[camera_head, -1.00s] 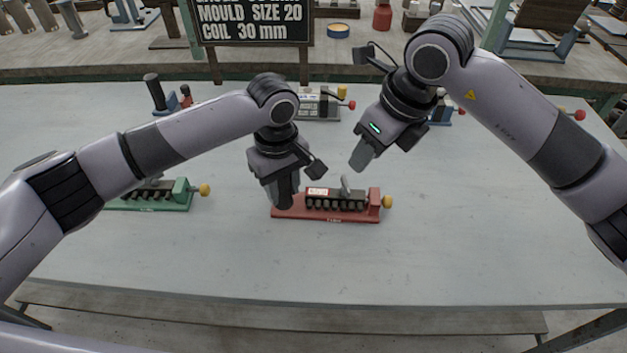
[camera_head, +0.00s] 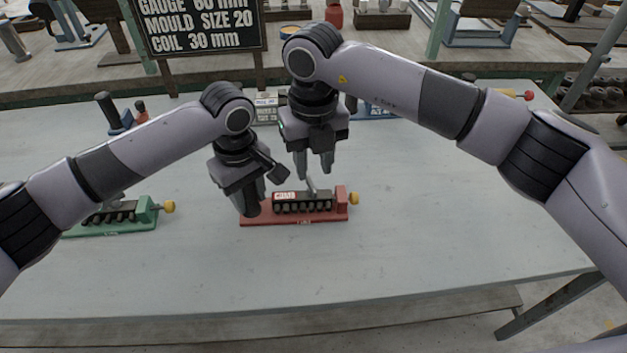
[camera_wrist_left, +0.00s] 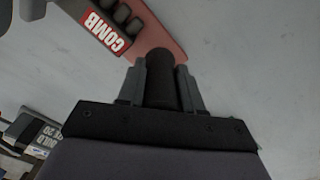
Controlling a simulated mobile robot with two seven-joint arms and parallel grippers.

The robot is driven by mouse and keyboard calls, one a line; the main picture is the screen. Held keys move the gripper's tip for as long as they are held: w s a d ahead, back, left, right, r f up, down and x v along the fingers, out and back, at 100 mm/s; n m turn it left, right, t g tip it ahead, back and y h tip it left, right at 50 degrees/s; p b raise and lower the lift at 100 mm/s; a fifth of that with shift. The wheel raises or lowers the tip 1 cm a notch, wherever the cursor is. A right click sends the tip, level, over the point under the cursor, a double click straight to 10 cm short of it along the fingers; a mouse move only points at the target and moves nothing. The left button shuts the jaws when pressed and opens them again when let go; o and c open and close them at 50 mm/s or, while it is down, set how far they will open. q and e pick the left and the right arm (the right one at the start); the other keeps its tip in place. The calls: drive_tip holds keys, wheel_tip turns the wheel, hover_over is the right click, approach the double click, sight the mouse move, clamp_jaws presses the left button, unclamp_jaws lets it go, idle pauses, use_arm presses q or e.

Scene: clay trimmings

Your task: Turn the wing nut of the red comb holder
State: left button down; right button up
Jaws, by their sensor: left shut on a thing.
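The red comb holder (camera_head: 293,217) lies on the grey table, with a row of dark teeth, a label and a yellow knob (camera_head: 354,198) at its right end. A grey wing nut (camera_head: 311,186) stands up behind the row. My left gripper (camera_head: 252,196) is shut on the black upright handle at the holder's left end; the left wrist view shows this handle (camera_wrist_left: 162,80) between both fingers, beside the red base (camera_wrist_left: 155,28) and the "COMB" label. My right gripper (camera_head: 315,170) points down just above the wing nut, its fingers apart and empty.
A similar green holder (camera_head: 110,230) lies at the left. A blue holder with a black handle (camera_head: 114,115) stands behind it. A grey holder (camera_head: 266,108) and another blue one (camera_head: 376,110) are at the back, near a dark sign (camera_head: 203,28). The front of the table is clear.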

sight(313, 188)
drive_tip(key=shift+f, duration=2.7)
clamp_jaws()
